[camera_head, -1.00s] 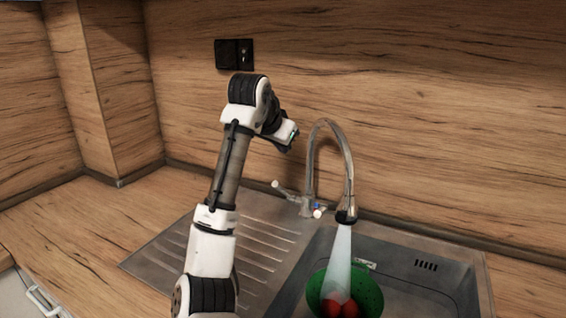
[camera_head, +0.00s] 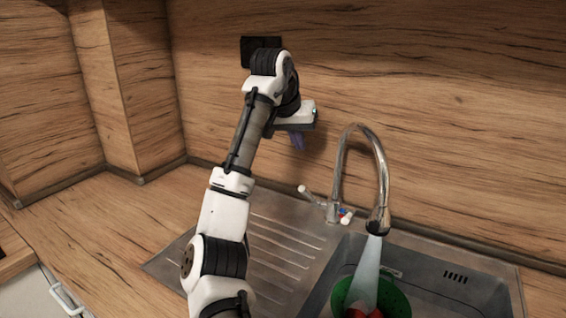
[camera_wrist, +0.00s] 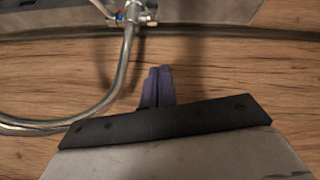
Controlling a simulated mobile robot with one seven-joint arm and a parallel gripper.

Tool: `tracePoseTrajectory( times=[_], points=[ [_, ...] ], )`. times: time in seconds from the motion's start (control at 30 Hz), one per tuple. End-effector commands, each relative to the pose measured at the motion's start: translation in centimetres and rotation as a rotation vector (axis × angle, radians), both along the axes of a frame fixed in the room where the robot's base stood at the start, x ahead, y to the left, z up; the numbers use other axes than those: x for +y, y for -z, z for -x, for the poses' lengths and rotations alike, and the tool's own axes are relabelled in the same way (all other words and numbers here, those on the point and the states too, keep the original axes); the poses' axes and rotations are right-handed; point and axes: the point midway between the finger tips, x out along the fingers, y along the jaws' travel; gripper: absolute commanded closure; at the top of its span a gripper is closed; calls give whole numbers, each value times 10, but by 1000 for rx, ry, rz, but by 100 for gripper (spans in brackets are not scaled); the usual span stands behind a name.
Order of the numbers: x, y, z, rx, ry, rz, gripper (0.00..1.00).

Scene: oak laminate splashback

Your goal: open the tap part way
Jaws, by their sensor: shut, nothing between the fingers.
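The chrome tap (camera_head: 383,180) stands behind the sink, its tall curved spout over the basin. A pale stream of water runs from its outlet. Its lever (camera_head: 313,195) points to the left from the tap base, and red and blue marks show beside it. My gripper (camera_head: 298,142) is above and to the left of the lever, apart from the tap, with its dark purple fingers pointing down. In the wrist view, the fingers of my gripper (camera_wrist: 158,86) are together and empty. The tap (camera_wrist: 126,65) lies to their left there, with its base at the top.
A green colander (camera_head: 397,297) with red items (camera_head: 364,313) sits in the basin under the stream. The ribbed steel drainer (camera_head: 275,245) is left of the basin. The wooden splashback (camera_head: 450,110) rises close behind. A black socket (camera_head: 252,46) is partly hidden by my arm.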

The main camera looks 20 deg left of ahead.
Motion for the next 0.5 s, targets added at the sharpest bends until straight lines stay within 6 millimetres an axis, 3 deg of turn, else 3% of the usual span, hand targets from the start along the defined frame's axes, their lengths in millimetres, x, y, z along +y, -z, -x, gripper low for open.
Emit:
tracePoseTrajectory(
  times=[0.5],
  points=[
    [-12,86,-42,1,-1,0,100]
  ],
)
